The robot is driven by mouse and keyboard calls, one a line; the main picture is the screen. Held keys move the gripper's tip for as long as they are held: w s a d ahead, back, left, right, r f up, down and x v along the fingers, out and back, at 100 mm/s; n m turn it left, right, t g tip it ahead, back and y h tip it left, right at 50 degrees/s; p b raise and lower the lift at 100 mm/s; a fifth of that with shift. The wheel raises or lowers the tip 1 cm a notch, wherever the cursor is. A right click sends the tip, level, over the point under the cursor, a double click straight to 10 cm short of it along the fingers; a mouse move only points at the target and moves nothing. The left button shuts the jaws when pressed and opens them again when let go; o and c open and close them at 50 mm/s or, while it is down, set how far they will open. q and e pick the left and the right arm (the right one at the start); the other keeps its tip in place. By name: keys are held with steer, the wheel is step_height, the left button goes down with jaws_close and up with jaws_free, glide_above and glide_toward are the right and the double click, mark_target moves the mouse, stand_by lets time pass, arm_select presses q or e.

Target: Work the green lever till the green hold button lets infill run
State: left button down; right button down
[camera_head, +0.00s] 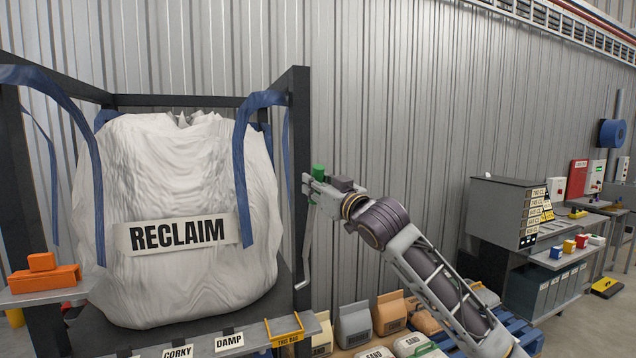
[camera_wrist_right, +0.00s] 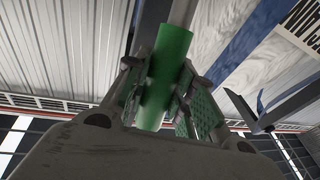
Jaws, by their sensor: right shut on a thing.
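The green lever's grip (camera_head: 318,171) stands beside the right post of the bag frame in the head view. My right gripper (camera_head: 311,187) is at this grip, its arm reaching in from the lower right. In the right wrist view the green grip (camera_wrist_right: 167,62) lies between the two fingers, and my right gripper (camera_wrist_right: 160,95) is shut on it. A grey bent rod (camera_head: 306,250) hangs below the grip along the post. My left gripper is not in view. I cannot make out the green hold button for certain.
A big white bag marked RECLAIM (camera_head: 178,270) hangs in a dark frame (camera_head: 300,120). Orange blocks (camera_head: 45,280) sit on a shelf at left. Paper sacks (camera_head: 390,313) stand below my right arm. A bench with a grey cabinet (camera_head: 500,215) and wall boxes (camera_head: 597,175) is at right.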

steer(key=shift+g+h, duration=0.5)
steer(key=shift+g, duration=0.4)
steer(key=shift+w+a+r, duration=0.2)
steer(key=shift+w+r, duration=0.05)
steer(key=shift+w, duration=0.45)
steer(key=shift+w+a+r, duration=0.25)
steer(key=shift+w+r, duration=0.05)
steer(key=shift+w, duration=0.35)
steer(key=shift+w+a+r, duration=0.2)
steer(key=shift+w+r, duration=0.05)
steer(key=shift+w, duration=0.45)
steer(key=shift+w+a+m+g, duration=0.15)
steer(key=shift+w+g, duration=0.1)
steer(key=shift+w, duration=0.25)
steer(key=shift+w+a+m+g, duration=0.15)
steer(key=shift+w+g, duration=0.1)
steer(key=shift+w, duration=0.2)
steer(key=c, duration=1.2)
jaws_free()
steer(key=shift+o, duration=0.2)
steer(key=v, duration=1.2)
steer(key=shift+s+a, duration=0.1)
steer(key=shift+a, duration=0.05)
